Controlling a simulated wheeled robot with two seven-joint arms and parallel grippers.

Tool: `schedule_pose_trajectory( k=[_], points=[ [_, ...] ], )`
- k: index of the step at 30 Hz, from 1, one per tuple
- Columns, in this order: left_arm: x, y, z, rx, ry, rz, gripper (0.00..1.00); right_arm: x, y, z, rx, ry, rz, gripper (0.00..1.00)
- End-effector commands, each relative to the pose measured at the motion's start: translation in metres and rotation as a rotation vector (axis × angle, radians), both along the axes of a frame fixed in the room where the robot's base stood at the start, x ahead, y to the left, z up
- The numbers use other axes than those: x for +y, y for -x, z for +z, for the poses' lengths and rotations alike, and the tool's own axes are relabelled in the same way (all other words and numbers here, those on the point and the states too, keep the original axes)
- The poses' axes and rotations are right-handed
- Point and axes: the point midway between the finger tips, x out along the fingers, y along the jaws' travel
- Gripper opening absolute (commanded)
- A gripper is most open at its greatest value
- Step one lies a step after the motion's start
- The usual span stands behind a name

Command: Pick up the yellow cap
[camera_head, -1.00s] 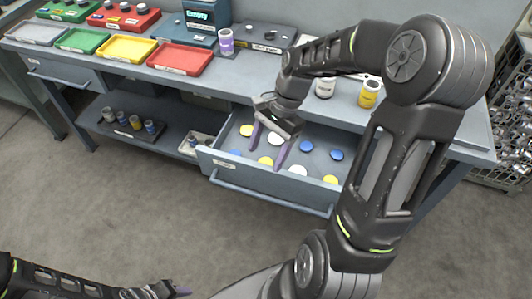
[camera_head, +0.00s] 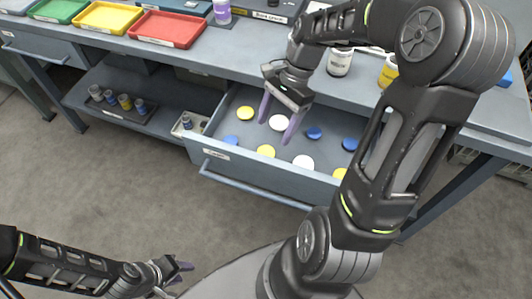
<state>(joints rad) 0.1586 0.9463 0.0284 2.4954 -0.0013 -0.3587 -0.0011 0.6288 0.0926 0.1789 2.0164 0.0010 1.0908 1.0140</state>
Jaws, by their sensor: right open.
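How high the tips are is hard to tell. My left gripper (camera_head: 180,273) is low at the left, away from the drawer; its finger gap is unclear.
White caps (camera_head: 303,162) and blue caps (camera_head: 314,133) share the drawer (camera_head: 255,178). Red (camera_head: 167,29) and yellow trays (camera_head: 108,17) stand on the bench. A white jar (camera_head: 340,62) and a yellow jar (camera_head: 388,72) stand behind the drawer. The floor in front is clear.

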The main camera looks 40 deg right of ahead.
Motion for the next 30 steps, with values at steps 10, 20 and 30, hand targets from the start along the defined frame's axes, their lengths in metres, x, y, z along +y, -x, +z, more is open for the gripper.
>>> schedule_pose_trajectory(
  k=[10,20,30],
  points=[
    [0.0,0.0,-0.001,0.0,0.0,0.0,0.36,0.006,0.001,-0.015,0.003,-0.002,0.001,0.7],
    [0.0,0.0,-0.001,0.0,0.0,0.0,0.36,0.01,0.001,-0.024,0.0,0.0,0.0,0.7],
    [0.0,0.0,-0.002,0.0,0.0,0.0,0.36,0.018,0.004,-0.053,0.003,-0.003,0.0,0.7]
  ],
)
